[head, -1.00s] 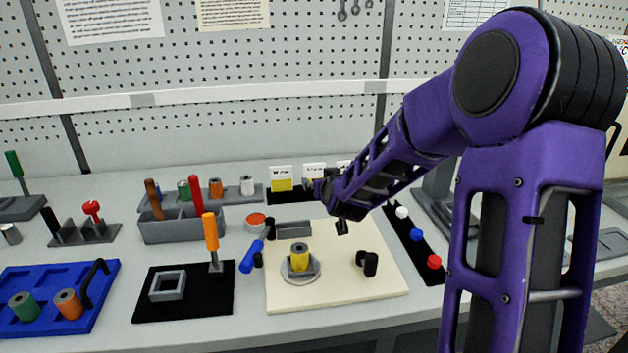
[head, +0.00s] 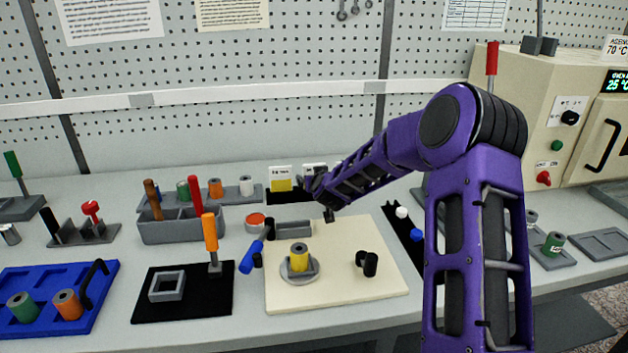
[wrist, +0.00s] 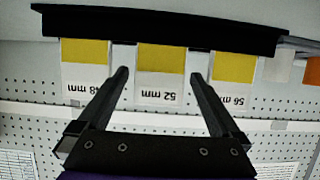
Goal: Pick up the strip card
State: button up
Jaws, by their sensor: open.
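Three cards, each white with a yellow strip, stand in a black holder (wrist: 160,27). In the wrist view they appear upside down: a 48 mm card (wrist: 86,65), a 52 mm card (wrist: 160,70) in the middle and a 56 mm card (wrist: 233,75). My gripper (wrist: 160,76) is open and empty, with its fingers on either side of the middle card in the picture. I cannot tell how far the fingertips are from it. In the head view the left card (head: 280,179) is clear, a second card (head: 313,168) is partly hidden, and my arm covers the rest.
A cream board (head: 345,290) with a yellow spool (head: 299,256) lies in front of the holder. A grey rack of spools (head: 230,194) and a grey bin (head: 182,228) stand to the left. The pegboard (head: 250,60) rises behind. An oven (head: 540,100) stands at the right.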

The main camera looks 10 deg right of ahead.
jog(key=shift+c, duration=0.3)
jog(key=c, duration=1.1)
